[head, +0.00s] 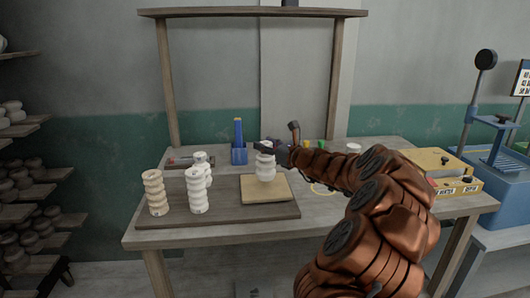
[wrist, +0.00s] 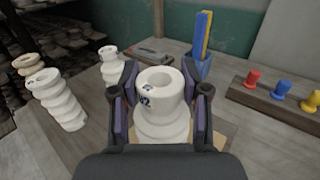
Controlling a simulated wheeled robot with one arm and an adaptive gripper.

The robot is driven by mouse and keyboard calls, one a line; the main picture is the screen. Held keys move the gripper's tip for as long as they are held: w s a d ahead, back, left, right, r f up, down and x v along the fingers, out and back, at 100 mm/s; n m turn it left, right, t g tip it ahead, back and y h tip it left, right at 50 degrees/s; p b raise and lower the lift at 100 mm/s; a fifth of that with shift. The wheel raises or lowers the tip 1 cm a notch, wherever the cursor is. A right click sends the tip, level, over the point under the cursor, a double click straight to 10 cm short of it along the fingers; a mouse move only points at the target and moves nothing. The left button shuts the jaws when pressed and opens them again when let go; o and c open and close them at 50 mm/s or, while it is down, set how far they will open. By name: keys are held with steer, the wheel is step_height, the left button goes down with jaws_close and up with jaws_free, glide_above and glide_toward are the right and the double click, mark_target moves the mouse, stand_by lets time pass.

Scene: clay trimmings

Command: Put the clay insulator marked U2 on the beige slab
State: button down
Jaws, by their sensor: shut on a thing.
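My gripper (head: 270,147) is shut on a white ribbed clay insulator (head: 265,167), one finger on each side of its upper part. In the wrist view this insulator (wrist: 156,112) is upright between the fingers, with a dark mark that seems to end in 2. It is over the beige slab (head: 280,194); I cannot tell whether its base touches. Another white insulator (head: 197,190), a cream one (head: 155,192) and a further white one behind (head: 203,160) stand to the left on the dark board (head: 240,215).
A blue holder (head: 239,155) stands behind the board. A rack with red, blue and yellow pieces (wrist: 280,100) lies at the right in the wrist view. Yellow boxes (head: 445,163) are at the table's right. Shelves of pottery (head: 25,190) stand at far left.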

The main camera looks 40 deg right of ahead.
steer(key=shift+w+d, duration=0.25)
steer(key=shift+w, duration=0.25)
steer(key=shift+w+f, duration=0.1)
steer(key=shift+f, duration=0.2)
steer(key=shift+d+f, duration=0.1)
steer(key=shift+f, duration=1.45)
steer(key=c, duration=0.6)
jaws_free()
steer(key=shift+o, duration=0.2)
